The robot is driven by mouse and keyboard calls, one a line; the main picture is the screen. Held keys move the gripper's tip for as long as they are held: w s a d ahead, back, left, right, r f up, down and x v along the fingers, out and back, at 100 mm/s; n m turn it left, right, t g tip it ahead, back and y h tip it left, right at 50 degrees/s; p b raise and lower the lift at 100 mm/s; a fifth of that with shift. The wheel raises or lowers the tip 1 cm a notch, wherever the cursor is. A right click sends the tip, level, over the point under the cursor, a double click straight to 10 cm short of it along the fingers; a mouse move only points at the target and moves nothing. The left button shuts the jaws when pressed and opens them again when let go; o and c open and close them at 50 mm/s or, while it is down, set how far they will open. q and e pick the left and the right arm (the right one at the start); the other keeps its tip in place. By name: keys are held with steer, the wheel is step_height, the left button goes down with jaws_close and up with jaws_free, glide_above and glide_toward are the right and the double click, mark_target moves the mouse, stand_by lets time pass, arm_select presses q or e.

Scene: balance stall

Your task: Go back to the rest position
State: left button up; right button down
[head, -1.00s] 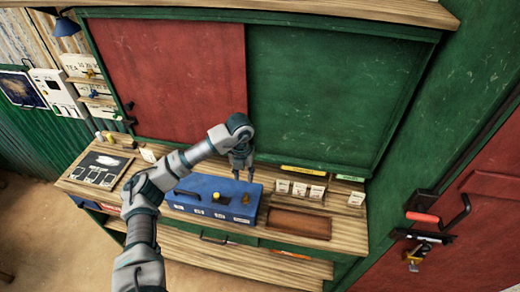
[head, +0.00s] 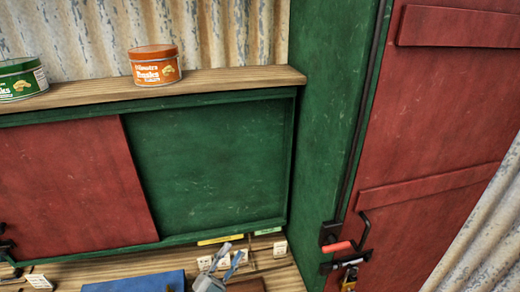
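Only the end of this arm is in the picture. My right gripper is out of view.
The wooden counter (head: 80,272) carries a blue box (head: 135,283), cut off by the picture's bottom, and small white cards. Behind are a red sliding panel (head: 80,185) and a green panel (head: 210,160). An orange tin (head: 154,66) and a green tin (head: 22,80) stand on the shelf above. A red door (head: 440,120) with a latch is at right.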

arm_select(q)
steer(key=s+a+f+n+g+y, duration=0.3)
steer(key=a+f+n+y, duration=0.4)
steer(key=f, duration=0.4)
steer(key=s+a+f+n+g+y, duration=0.35)
steer(key=a+f+n+y, duration=0.3)
steer(key=f, duration=0.45)
steer(key=s+f+n+g, duration=0.1)
steer(key=s+f+g, duration=0.4)
steer(key=s, duration=0.5)
steer(key=s+f+n+g, duration=0.1)
steer(key=s+f+g, duration=0.4)
steer(key=s, duration=0.5)
steer(key=s+f+x, duration=0.1)
steer(key=s+x, duration=0.2)
steer(key=x, duration=0.9)
steer(key=s+x, duration=0.3)
steer(key=x, duration=1)
steer(key=s+a+f+g, duration=0.1)
steer(key=s+a+f, duration=0.2)
steer(key=s+f, duration=1.5)
steer(key=shift+m, duration=0.45)
